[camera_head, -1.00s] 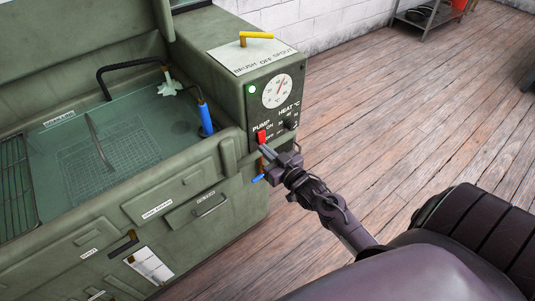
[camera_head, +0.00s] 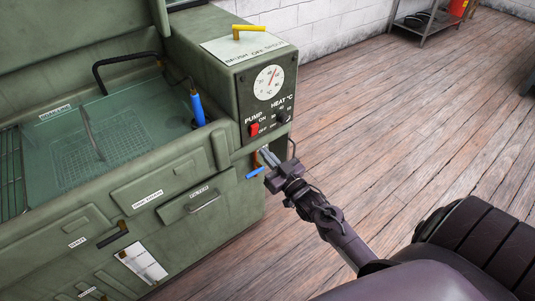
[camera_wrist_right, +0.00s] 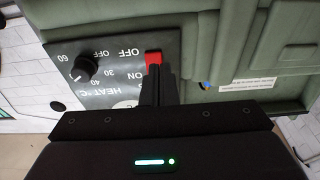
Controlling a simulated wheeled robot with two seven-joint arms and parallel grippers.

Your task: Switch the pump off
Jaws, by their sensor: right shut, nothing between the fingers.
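The pump switch (camera_head: 254,129) is a small red rocker on the dark control panel of the green washer, beside ON and OFF labels. No green lamp shows lit on the panel. My right gripper (camera_head: 265,155) is shut and empty, its fingertips just below the switch. In the right wrist view the red switch (camera_wrist_right: 153,57) shows beside OFF, just beyond the fingertips (camera_wrist_right: 158,72), which hide its ON side. I cannot tell whether they touch it. No flow shows in the basin. My left gripper is not in view.
A heat knob (camera_head: 283,118) sits right of the switch, under a round dial (camera_head: 268,83). A yellow lever (camera_head: 250,28) is on top of the housing. A blue handle (camera_head: 254,173) sticks out below the panel. Wooden floor (camera_head: 400,130) to the right is open.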

